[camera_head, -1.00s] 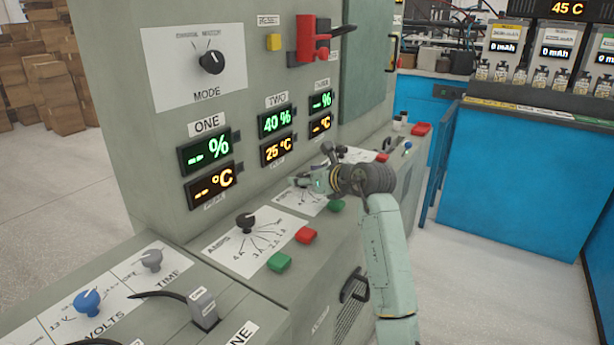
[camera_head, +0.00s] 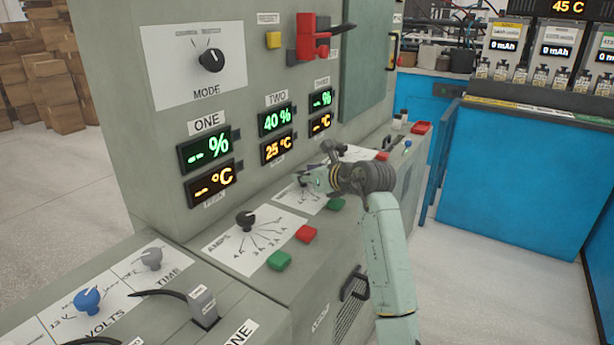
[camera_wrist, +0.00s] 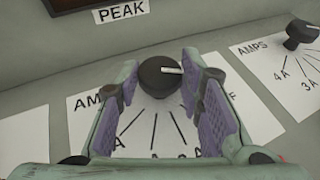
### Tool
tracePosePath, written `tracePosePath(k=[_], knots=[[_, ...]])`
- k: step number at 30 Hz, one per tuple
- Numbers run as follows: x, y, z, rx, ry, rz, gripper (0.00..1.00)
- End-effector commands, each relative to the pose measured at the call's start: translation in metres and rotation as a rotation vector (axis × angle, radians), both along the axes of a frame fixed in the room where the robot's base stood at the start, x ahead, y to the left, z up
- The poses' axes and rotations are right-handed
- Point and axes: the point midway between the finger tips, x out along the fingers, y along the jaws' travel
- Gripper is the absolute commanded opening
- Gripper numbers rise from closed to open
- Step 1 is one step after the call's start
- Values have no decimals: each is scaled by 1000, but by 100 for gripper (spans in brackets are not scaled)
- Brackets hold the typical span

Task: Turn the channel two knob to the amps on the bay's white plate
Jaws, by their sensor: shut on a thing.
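The channel two knob (camera_wrist: 158,76) is black and round, on a white AMPS plate (camera_wrist: 75,108) with fanned lines. Its white pointer mark points right, towards a label ending in F. The lower numbers are partly hidden by my fingers. My gripper (camera_wrist: 160,98) has its purple pads on both sides of the knob and is shut on it. In the head view, my gripper (camera_head: 316,170) covers the knob above the channel two plate (camera_head: 305,203). The TWO displays (camera_head: 276,120) read 40 % and 25 °C. White plates (camera_head: 508,33) on the bay at right are too small to read.
The channel one knob (camera_head: 245,221) and its red button (camera_head: 306,233) and green button (camera_head: 279,260) lie left of my gripper. Another AMPS knob (camera_wrist: 301,33) stands to the right in the wrist view. The cabinet wall rises close behind; the aisle floor at right is clear.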

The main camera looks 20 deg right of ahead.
Motion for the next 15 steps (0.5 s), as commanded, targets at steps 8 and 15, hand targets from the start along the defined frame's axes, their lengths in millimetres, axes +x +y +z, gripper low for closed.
tracePosePath(k=[8,15], knots=[[-1,2,-1,-4,-2,-99,6],[-1,6,-1,-3,-4,-263,6]])
